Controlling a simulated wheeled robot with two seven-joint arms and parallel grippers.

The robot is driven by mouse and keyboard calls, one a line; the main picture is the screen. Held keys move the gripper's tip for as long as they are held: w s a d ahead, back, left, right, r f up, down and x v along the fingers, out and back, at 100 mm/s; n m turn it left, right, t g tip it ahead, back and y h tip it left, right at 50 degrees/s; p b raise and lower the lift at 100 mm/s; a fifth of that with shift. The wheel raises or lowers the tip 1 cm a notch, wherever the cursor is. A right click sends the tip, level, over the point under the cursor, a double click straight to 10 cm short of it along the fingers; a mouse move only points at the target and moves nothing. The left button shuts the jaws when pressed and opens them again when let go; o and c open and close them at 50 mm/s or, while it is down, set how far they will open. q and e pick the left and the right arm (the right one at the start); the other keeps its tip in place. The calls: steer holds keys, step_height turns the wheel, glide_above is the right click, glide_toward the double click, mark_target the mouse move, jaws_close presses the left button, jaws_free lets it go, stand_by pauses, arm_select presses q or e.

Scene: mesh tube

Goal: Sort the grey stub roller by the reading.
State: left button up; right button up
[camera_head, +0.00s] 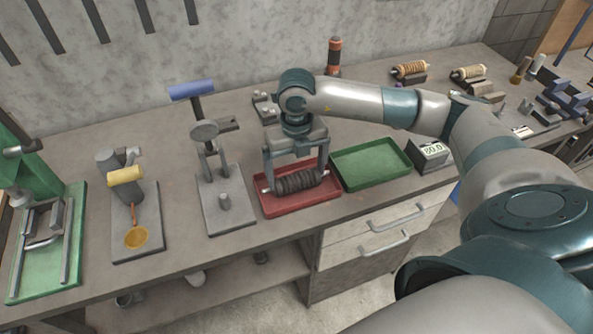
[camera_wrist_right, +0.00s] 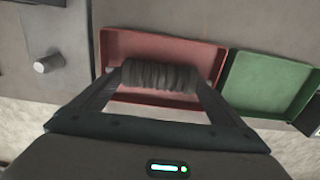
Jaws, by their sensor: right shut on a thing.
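The grey stub roller (camera_head: 300,181) is a dark ribbed cylinder with lighter shaft ends. My right gripper (camera_head: 296,182) is shut on it, one finger at each end, and holds it over the red tray (camera_head: 269,213). Whether the roller touches the tray floor I cannot tell. In the right wrist view the roller (camera_wrist_right: 160,75) lies between the fingertips, in front of the red tray (camera_wrist_right: 125,43). The green tray (camera_head: 368,163) stands just right of the red one and looks empty. A small display box (camera_head: 430,155) beside it shows a reading like 0.02. My left gripper is not in view.
Left of the red tray stand a grey fixture with a blue handle (camera_head: 192,90), one with a yellow roller (camera_head: 126,176), and a green press (camera_head: 45,240). Two brown rollers (camera_head: 409,70) rest on stands at the back. Drawers (camera_head: 385,226) sit below the front edge.

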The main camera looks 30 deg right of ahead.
steer(key=o, duration=1)
steer(key=shift+r, duration=0.4)
step_height(320, 180, up, 17)
steer(key=b, duration=0.3)
steer(key=shift+f+b, duration=0.2)
steer(key=shift+b, duration=0.15)
step_height(320, 180, up, 7)
steer(key=p, duration=0.5)
steer(key=shift+p, duration=0.3)
